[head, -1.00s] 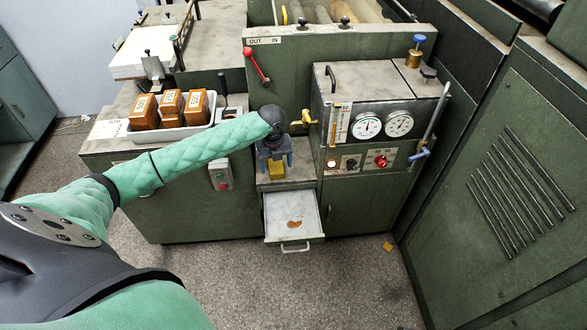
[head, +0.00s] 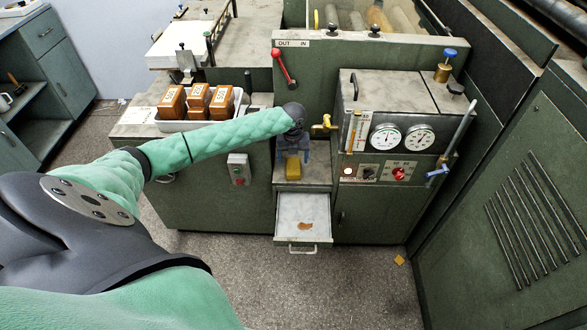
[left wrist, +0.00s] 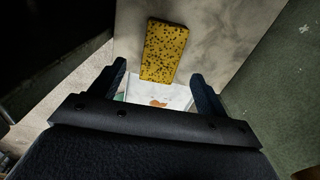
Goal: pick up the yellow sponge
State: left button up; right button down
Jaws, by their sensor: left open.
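The yellow sponge (head: 293,167) lies on the small grey ledge above the open drawer, below my left gripper in the head view. In the left wrist view the sponge (left wrist: 163,51) is a speckled yellow block lying flat, just beyond the fingertips and between their lines. My left gripper (left wrist: 160,80) is open and empty, with one finger on each side. In the head view the left gripper (head: 292,150) hangs over the ledge, and its dark fingers partly blend with the machine. My right gripper is not in view.
An open drawer (head: 290,230) with a brown stain juts out below the ledge. A gauge cabinet (head: 391,110) stands to the right. A white tray (head: 175,126) with brown blocks is at left. A small orange piece (head: 399,260) lies on the floor.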

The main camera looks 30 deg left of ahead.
aim_at(293, 166)
pick_arm(q)
jog(key=f, duration=0.1)
jog(key=f+p, duration=0.1)
jog(key=f, duration=0.2)
jog(key=shift+w+a+f, duration=0.1)
jog(key=shift+w, duration=0.15)
jog(key=shift+f, duration=0.4)
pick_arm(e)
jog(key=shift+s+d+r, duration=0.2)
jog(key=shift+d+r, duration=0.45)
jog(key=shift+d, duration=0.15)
pick_arm(q)
jog(key=c, duration=1)
jog(key=shift+r, duration=0.15)
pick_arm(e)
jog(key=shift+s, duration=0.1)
